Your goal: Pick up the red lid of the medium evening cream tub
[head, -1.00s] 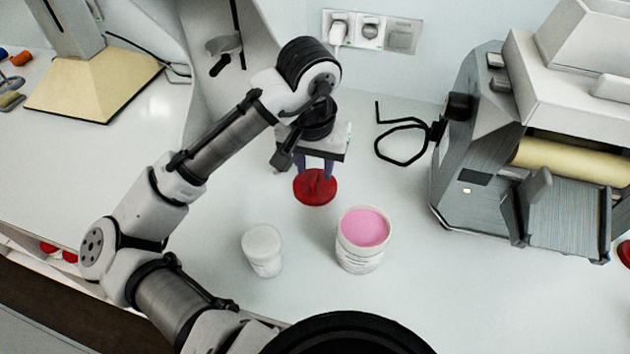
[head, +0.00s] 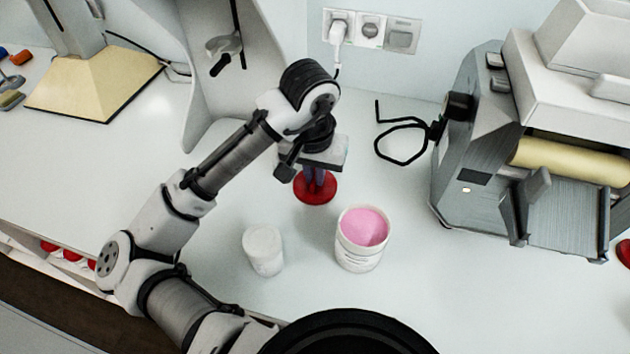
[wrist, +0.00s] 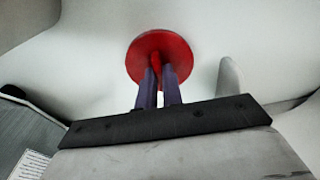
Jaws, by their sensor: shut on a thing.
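The red lid (head: 316,196) is a round disc at the worktop behind the tubs in the head view; I cannot tell whether it touches the surface. My gripper (head: 317,184) is above it, pointing down, with its fingers closed on the lid's raised middle part. In the wrist view the red lid (wrist: 160,50) shows whole beyond the two purple fingers of my gripper (wrist: 158,76), which pinch a red ridge at its centre. An open white tub with pink cream (head: 361,240) stands in front and to the right of the lid.
A smaller white tub (head: 263,249) stands left of the open tub. A grey roller mill (head: 530,150) fills the right side. A black cable (head: 402,145) lies behind the tubs. A grey stand (head: 222,70) is at the back left. The worktop left of the arm is mostly clear.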

